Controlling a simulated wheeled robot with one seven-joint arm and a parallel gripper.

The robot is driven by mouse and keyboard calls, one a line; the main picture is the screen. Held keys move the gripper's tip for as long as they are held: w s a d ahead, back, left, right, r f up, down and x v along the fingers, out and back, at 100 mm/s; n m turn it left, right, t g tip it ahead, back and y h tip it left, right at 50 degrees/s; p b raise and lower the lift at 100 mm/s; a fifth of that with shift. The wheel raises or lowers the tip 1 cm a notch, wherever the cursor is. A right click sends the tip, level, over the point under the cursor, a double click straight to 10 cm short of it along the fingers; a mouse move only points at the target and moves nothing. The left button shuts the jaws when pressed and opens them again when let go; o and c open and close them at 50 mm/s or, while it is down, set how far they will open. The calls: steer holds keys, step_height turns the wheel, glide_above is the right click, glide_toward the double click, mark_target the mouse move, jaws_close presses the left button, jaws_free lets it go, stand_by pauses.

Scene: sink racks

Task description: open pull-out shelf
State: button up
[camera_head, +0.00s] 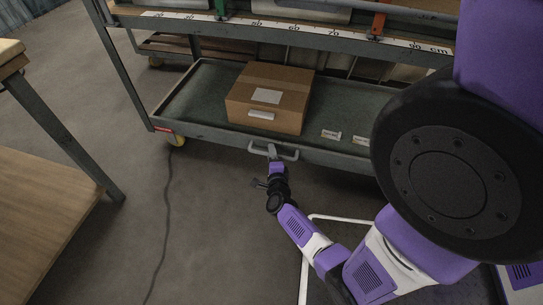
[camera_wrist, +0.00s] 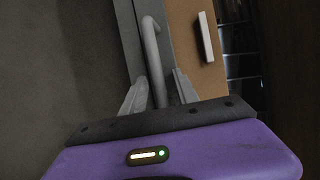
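The pull-out shelf (camera_head: 200,105) is a low grey-green tray at the bottom of the rack. A light grey bar handle (camera_head: 288,157) sits on its front edge. My gripper (camera_head: 272,154) reaches up to the handle from the front. In the wrist view, the handle (camera_wrist: 152,50) runs between the two fingers of my gripper (camera_wrist: 160,92). The fingers are apart, one on each side of the bar, with small gaps showing. The far side of the handle is partly hidden by the gripper in the head view.
A cardboard box (camera_head: 290,105) with white labels stands on the shelf. An upper shelf (camera_head: 200,20) with a measuring strip is above. A wooden table (camera_head: 45,190) stands at the left.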

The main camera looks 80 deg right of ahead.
jaws_close()
stand_by(1.4)
